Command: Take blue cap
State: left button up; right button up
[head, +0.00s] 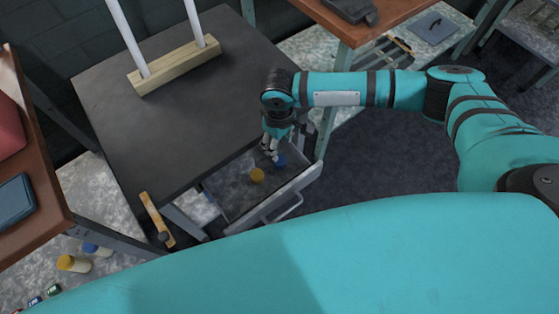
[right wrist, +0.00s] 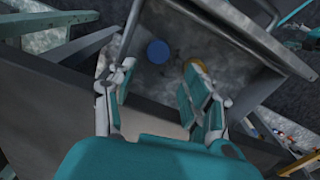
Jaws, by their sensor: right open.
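The blue cap (head: 280,160) lies in the open drawer (head: 236,186) under the dark table, partly hidden by my right gripper (head: 270,154) in the head view. It shows as a blue disc (right wrist: 158,51) in the right wrist view, ahead of the fingers and apart from them. A yellow cap (head: 257,175) lies in the same drawer, and it also shows in the right wrist view (right wrist: 194,68), partly behind a finger. My right gripper (right wrist: 165,95) is open and empty, above the drawer at its inner side. My left gripper is not in view.
The dark table (head: 170,110) bears a wooden block (head: 175,67) with two upright white tubes. The drawer's front wall and handle (head: 283,208) stick out. A wooden piece (head: 157,220) sits at the table's near corner. Bottles (head: 75,264) stand at lower left.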

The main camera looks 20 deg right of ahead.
send_over(279, 161)
notch_tip(279, 161, down, 5)
jog(key=shift+f, duration=0.1)
jog(key=shift+w+f+b, duration=0.15)
jog(key=shift+f+b, duration=0.05)
jog(key=shift+f, duration=1.15)
jog(key=shift+w+f+b, duration=0.1)
jog(key=shift+f+b, duration=0.05)
jog(key=shift+f, duration=1.2)
jog(key=shift+c, duration=0.3)
jog(key=c, duration=0.6)
